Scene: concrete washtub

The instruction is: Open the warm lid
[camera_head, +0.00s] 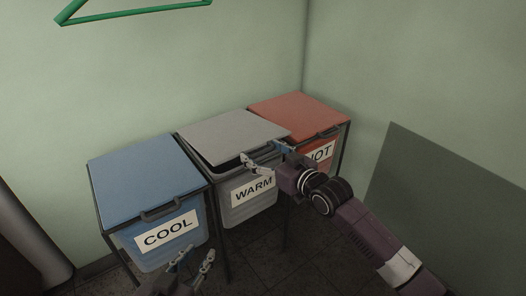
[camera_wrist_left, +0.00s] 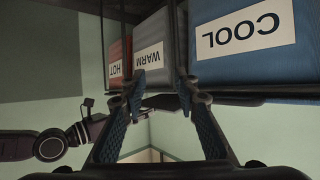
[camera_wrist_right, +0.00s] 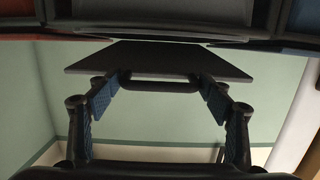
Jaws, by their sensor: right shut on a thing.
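The grey warm lid (camera_head: 232,136) covers the middle bin, marked WARM (camera_head: 253,190). Its front edge stands raised, with a dark gap between lid and bin. In the right wrist view the lid's dark underside (camera_wrist_right: 150,58) and its handle (camera_wrist_right: 160,87) show. My right gripper (camera_head: 263,154) is at the lid's front edge, its fingers at the two ends of the handle, shut on it. My left gripper (camera_head: 197,260) is open and empty, low in front of the blue bin; its spread fingers also show in the left wrist view (camera_wrist_left: 162,82).
The blue cool lid (camera_head: 145,177) on the left and the red hot lid (camera_head: 298,112) on the right are down. Dark frame legs stand between the bins. A green bar (camera_head: 130,12) is on the wall above. A dark grey panel (camera_head: 450,200) stands at right.

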